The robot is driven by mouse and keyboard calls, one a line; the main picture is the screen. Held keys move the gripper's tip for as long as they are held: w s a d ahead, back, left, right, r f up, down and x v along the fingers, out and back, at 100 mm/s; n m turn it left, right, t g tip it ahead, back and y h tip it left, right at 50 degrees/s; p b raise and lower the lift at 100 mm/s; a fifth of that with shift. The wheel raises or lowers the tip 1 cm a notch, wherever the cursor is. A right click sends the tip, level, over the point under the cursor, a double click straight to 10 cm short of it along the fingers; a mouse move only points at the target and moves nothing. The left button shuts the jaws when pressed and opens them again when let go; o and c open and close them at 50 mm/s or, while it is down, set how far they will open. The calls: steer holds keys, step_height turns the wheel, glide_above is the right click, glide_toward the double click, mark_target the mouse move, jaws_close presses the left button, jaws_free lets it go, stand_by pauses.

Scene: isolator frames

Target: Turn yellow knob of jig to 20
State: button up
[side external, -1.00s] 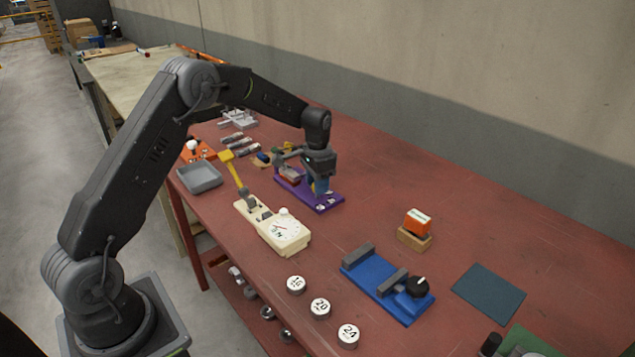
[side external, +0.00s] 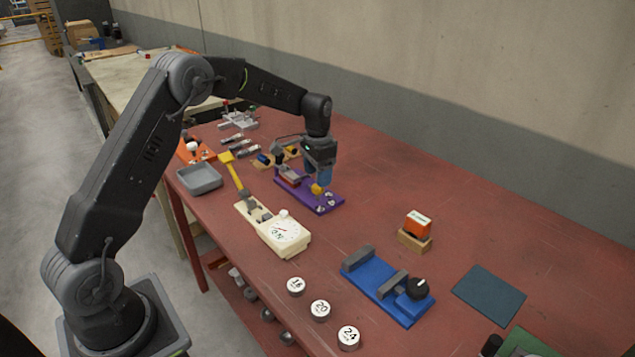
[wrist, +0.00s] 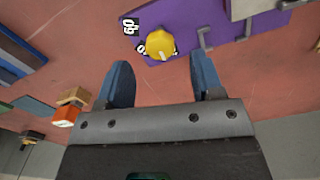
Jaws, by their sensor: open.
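The jig is a purple plate (side external: 328,206) on the red table, with grey and brown parts on its far left portion. Its yellow knob (side external: 316,189) stands near the plate's right end. In the wrist view the yellow knob (wrist: 160,43) has a small white pointer mark and black-and-white number labels beside it; one (wrist: 130,26) seems to read 60, another is partly hidden by the knob. My gripper (side external: 318,181) is over the right end of the jig. In the wrist view its blue fingers (wrist: 160,78) are open and empty, with the knob just beyond and between their tips.
A blue fixture (side external: 375,284) with a black knob lies to the right. An orange block on a wooden base (side external: 415,238) stands behind it.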

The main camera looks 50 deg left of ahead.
step_height(320, 180, up, 10)
steer(key=shift+r, duration=0.15)
stand_by(0.3)
steer(key=s+d+r+n+t, duration=0.1)
steer(key=s+d+r, duration=0.35)
steer(key=s, duration=0.25)
steer(key=s+d+r+t, duration=0.2)
steer(key=s+d+r, duration=0.25)
steer(key=s, duration=0.25)
steer(key=s+d+f+t, duration=0.1)
steer(key=s+d, duration=0.1)
steer(key=s, duration=0.7)
steer(key=s+d+f+n+t, duration=0.1)
steer(key=s+d+f, duration=0.1)
steer(key=s, duration=0.7)
steer(key=shift+d+f+n+t, duration=0.15)
steer(key=shift+d+n+t, duration=0.15)
steer(key=shift+d, duration=0.4)
